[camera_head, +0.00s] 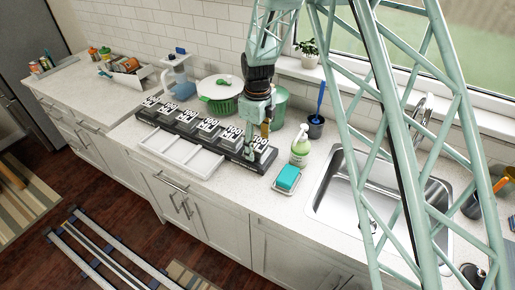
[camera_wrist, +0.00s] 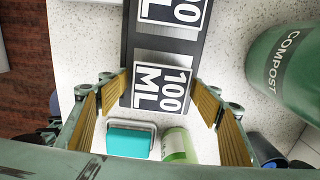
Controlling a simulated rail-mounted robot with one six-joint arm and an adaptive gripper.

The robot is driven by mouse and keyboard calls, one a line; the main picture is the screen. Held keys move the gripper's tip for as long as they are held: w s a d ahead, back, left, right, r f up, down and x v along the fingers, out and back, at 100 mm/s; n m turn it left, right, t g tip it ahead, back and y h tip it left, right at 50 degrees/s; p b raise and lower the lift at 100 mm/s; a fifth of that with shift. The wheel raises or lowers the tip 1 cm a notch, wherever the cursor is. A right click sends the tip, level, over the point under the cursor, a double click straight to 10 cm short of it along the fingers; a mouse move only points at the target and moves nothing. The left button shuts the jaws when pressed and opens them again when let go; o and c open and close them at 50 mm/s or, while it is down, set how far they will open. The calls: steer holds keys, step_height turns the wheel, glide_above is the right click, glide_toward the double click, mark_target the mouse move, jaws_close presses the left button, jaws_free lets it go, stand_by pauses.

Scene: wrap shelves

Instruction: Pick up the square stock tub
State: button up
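The tub at the right end (camera_head: 265,157) shows in the wrist view as a square label (camera_wrist: 162,89). My gripper (camera_head: 257,148) hangs over that end of the row. In the wrist view my gripper (camera_wrist: 160,95) is open, with its gold-padded fingers apart on the left and right of the end tub. No contact is visible.
A green compost bin (camera_wrist: 290,72) stands close on the right in the wrist view. A teal sponge on a dish (camera_head: 288,178) and a green soap bottle (camera_head: 300,147) lie near the row's end. A white divided tray (camera_head: 178,153) lies in front; the sink (camera_head: 350,190) is right.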

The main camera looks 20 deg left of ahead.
mark_target(257, 143)
steer(key=c, duration=0.9)
steer(key=shift+r, duration=1.8)
steer(key=s+d, duration=0.2)
steer(key=s, duration=0.2)
steer(key=s+d+r+b, duration=0.1)
steer(key=s+d, duration=0.2)
steer(key=s, duration=0.2)
steer(key=s+d, duration=0.2)
steer(key=s, duration=0.3)
steer(key=shift+d+r, duration=0.2)
steer(key=shift+d, duration=0.1)
